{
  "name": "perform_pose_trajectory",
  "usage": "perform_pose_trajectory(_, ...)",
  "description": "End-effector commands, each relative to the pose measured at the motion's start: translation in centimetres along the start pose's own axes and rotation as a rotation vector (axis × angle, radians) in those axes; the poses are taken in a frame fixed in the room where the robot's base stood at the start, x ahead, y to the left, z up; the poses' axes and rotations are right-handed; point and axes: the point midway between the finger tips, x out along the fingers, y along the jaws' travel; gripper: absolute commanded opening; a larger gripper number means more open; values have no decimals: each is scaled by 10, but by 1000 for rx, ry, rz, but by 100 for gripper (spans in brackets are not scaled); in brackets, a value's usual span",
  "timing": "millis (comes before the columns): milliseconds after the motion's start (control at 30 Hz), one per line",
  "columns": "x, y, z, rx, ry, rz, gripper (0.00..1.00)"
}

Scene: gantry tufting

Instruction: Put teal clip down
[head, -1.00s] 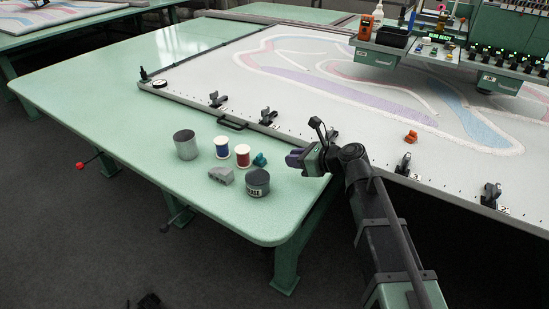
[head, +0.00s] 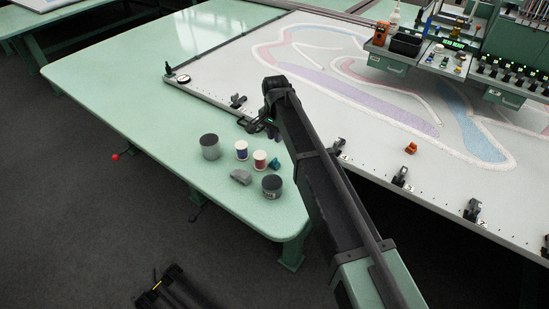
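A grey can (head: 210,147), a blue spool (head: 242,151), a grey block (head: 241,177) and a dark-lidded jar (head: 272,187) stand close around the clip. An orange clip (head: 411,148) lies on the white frame (head: 330,115). The green table (head: 120,100) is clear at left.

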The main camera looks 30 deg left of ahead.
Motion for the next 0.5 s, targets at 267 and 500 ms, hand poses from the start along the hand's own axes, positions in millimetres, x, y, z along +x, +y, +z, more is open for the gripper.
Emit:
perform_pose_trajectory(267,44,0,0,4,0,-4,17)
perform_pose_trajectory(500,59,0,0,5,0,-5,17)
